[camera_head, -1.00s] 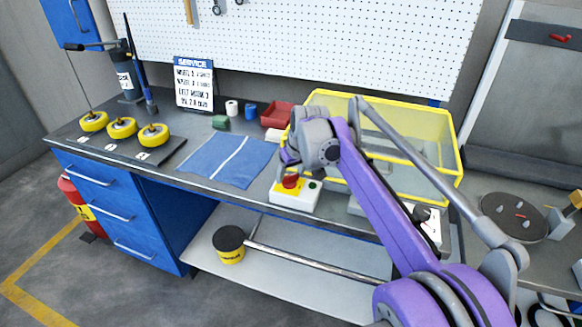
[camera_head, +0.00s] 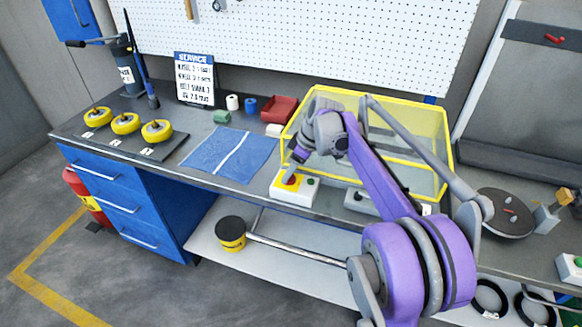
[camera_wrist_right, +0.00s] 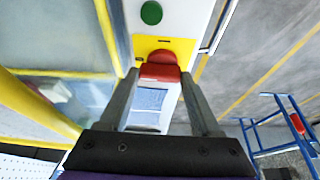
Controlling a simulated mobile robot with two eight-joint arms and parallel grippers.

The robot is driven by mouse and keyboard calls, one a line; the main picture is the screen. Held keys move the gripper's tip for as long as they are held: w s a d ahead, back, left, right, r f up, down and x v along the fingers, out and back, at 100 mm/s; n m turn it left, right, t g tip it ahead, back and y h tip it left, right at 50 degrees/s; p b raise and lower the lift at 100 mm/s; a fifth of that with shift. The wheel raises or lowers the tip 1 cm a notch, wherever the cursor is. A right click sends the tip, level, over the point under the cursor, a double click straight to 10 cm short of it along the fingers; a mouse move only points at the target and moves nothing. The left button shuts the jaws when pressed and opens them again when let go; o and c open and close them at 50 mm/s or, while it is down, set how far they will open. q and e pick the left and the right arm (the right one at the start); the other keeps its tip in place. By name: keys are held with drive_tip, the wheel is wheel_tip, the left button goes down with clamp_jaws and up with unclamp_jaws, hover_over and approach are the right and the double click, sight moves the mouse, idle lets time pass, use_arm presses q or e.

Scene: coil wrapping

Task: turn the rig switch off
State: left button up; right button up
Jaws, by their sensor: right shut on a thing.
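The rig switch is a white box (camera_head: 309,191) at the front edge of the bench, with a red knob (camera_head: 290,180) on a yellow plate and a green button (camera_head: 311,182). My right gripper (camera_head: 292,172) is down at the red knob. In the right wrist view, the two fingers of my right gripper (camera_wrist_right: 159,74) stand on either side of the red knob (camera_wrist_right: 160,66), shut on it. The green button (camera_wrist_right: 151,13) shows beyond it. How far the knob is turned cannot be told. My left gripper is not in view.
A yellow-framed clear guard (camera_head: 428,112) stands just behind and right of the switch. A blue cloth (camera_head: 215,160) lies to the left, with yellow wheels (camera_head: 157,131) further left. A red bin (camera_head: 279,109) is behind. A round dark plate (camera_head: 502,212) sits at the right.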

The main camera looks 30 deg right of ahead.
idle(0.3)
drive_tip(key=o, duration=1.4)
drive_tip(key=shift+r, duration=0.1)
drive_tip(key=p+v, duration=0.1)
drive_tip(key=v, duration=0.9)
drive_tip(key=shift+d+r, duration=0.15)
drive_tip(key=shift+r, duration=0.15)
